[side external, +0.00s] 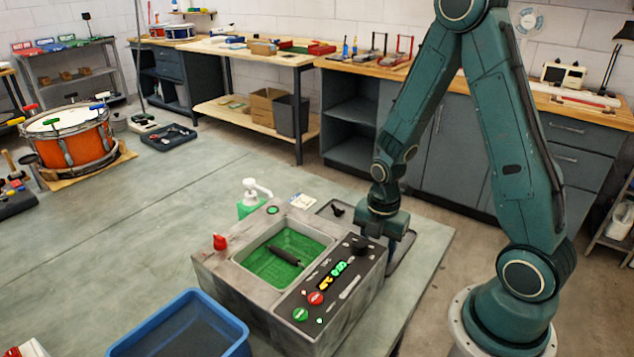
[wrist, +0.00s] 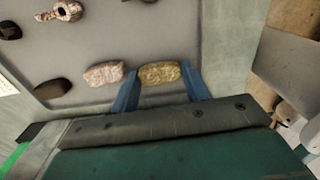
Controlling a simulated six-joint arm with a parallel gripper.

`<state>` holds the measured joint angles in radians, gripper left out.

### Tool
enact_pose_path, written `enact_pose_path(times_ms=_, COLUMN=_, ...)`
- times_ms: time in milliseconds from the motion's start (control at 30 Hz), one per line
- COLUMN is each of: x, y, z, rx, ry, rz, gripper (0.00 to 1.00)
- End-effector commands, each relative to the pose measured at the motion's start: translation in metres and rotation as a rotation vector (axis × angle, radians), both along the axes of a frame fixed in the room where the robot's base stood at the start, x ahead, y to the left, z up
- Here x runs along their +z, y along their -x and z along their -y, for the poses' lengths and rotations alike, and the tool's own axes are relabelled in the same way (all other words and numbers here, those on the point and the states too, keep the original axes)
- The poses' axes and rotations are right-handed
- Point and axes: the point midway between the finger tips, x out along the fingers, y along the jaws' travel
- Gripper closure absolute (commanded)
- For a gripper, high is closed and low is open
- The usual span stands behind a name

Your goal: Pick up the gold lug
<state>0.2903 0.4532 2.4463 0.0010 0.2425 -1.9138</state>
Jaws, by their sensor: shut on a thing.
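The gold lug (wrist: 160,70) is a rough, speckled gold piece in the wrist view. It lies between the two blue fingers of my gripper (wrist: 159,77), which is shut on it. In the side external view my gripper (side external: 386,240) points down over the grey tray (side external: 402,263), right behind the washing machine. The lug is hidden there by the gripper and the machine. The tray also shows in the wrist view (wrist: 120,42) under the lug. I cannot tell whether the lug still touches the tray.
A pinkish lug (wrist: 103,74) lies just left of my gripper. A dark lug (wrist: 53,88) and a mottled part (wrist: 67,11) are farther left. The grey machine (side external: 215,280) with a green basin stands beside the tray. A blue tub (side external: 235,325) is at the front.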

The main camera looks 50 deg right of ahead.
Motion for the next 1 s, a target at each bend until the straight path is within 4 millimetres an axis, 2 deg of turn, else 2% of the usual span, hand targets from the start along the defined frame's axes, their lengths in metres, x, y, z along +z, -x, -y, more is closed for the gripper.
enact_pose_path(times_ms=267, x=0.015, y=-0.001, z=0.0, rx=0.0, ry=0.001, rz=0.003, gripper=0.76)
enact_pose_path(times_ms=467, x=0.036, y=-0.001, z=0.0, rx=0.0, ry=0.002, rz=0.005, gripper=0.76)
enact_pose_path(times_ms=767, x=0.084, y=-0.001, z=0.0, rx=-0.001, ry=0.002, rz=0.008, gripper=0.76)
enact_pose_path(times_ms=1000, x=0.131, y=-0.002, z=0.0, rx=-0.001, ry=0.002, rz=0.008, gripper=0.76)
